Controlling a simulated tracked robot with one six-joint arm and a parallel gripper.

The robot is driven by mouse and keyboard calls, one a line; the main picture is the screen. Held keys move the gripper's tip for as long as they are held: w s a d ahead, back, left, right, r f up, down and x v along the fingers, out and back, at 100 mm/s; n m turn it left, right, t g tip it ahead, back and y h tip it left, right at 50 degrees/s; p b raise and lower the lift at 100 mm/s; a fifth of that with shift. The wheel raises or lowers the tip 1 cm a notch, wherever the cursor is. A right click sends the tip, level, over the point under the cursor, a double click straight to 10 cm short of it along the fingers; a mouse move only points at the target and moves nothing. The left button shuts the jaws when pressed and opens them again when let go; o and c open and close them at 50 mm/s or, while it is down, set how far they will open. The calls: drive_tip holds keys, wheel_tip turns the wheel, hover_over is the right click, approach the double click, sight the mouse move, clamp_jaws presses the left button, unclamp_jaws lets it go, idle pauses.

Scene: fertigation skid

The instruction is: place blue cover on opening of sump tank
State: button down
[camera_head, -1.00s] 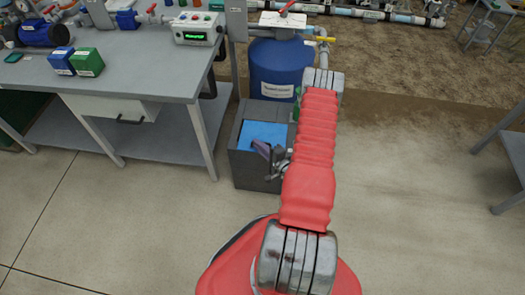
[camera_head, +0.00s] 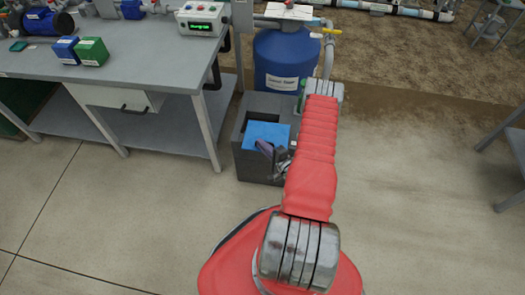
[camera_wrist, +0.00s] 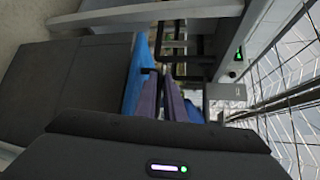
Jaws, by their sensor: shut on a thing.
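The blue cover (camera_head: 266,133) is a flat blue sheet held over the top of the dark grey box-shaped sump tank (camera_head: 256,168). A dark part of the tank's opening shows behind and left of the cover. My gripper (camera_head: 270,149) is shut on the cover's near edge, with purple-grey fingers. In the wrist view the cover (camera_wrist: 137,75) shows nearly edge-on beside the grey tank (camera_wrist: 80,80), and the fingers (camera_wrist: 160,95) are close to it. Whether the cover touches the tank rim cannot be told.
A grey workbench (camera_head: 150,75) with blue and green boxes (camera_head: 80,50) stands left of the tank. A blue barrel (camera_head: 285,58) stands right behind it. My red arm covers the tank's right side. The floor (camera_head: 420,210) to the right is clear.

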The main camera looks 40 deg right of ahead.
drive_tip(key=shift+f, duration=2.05)
drive_tip(key=c, duration=1.8)
unclamp_jaws()
drive_tip(key=shift+c, duration=0.2)
drive_tip(key=shift+s, duration=0.15)
drive_tip(key=v, duration=1.1)
drive_tip(key=shift+s, duration=0.35)
drive_tip(key=shift+r, duration=0.1)
